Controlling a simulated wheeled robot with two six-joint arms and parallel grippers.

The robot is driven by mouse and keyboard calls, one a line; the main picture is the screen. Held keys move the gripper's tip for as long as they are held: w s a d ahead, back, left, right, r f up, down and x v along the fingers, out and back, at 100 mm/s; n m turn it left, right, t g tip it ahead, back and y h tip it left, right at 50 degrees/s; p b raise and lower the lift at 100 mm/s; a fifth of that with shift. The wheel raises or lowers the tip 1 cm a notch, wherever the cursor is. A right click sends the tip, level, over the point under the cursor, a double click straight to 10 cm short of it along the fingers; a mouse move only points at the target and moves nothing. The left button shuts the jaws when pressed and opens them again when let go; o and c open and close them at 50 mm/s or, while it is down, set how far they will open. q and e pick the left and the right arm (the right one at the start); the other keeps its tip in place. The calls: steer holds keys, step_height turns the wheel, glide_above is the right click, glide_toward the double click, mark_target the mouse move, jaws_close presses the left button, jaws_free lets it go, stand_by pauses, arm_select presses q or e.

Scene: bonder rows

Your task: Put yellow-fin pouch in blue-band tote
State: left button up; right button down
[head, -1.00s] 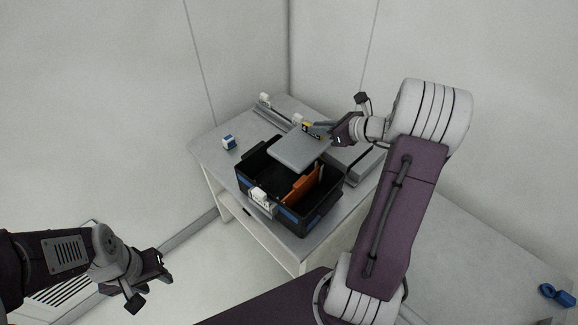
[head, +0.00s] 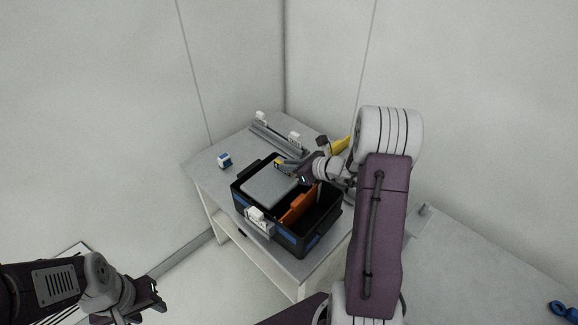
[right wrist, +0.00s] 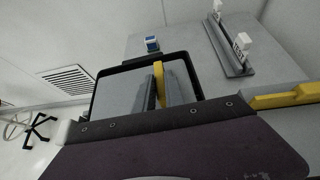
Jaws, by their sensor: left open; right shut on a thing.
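The yellow-fin pouch is a flat grey slab (head: 268,186) with a yellow fin (head: 279,162). My right gripper (head: 290,167) is shut on the fin. The pouch lies level over the left compartment of the blue-band tote, black with blue bands (head: 287,241) and an orange divider (head: 299,205). I cannot tell whether the pouch touches the tote's floor. In the right wrist view the fin (right wrist: 160,84) stands between the fingers, and the pouch (right wrist: 125,92) shows within the tote's black rim (right wrist: 125,65). My left gripper (head: 157,293) is open and empty, away from the table.
The tote stands on a grey table (head: 215,180) in a corner. A small blue-and-white block (head: 224,160) sits left of it. A grey rail with white blocks (head: 277,138) lies behind. Another yellow piece (head: 341,145) shows beside my right arm. A blue object (head: 562,311) lies far right.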

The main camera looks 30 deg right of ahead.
steer(key=shift+f, duration=0.15)
steer(key=c, duration=1.4)
jaws_free()
steer(key=shift+r, duration=0.35)
steer(key=p+v, duration=0.1)
steer(key=v, duration=1)
steer(key=shift+s+d, duration=0.2)
steer(key=shift+s, duration=0.2)
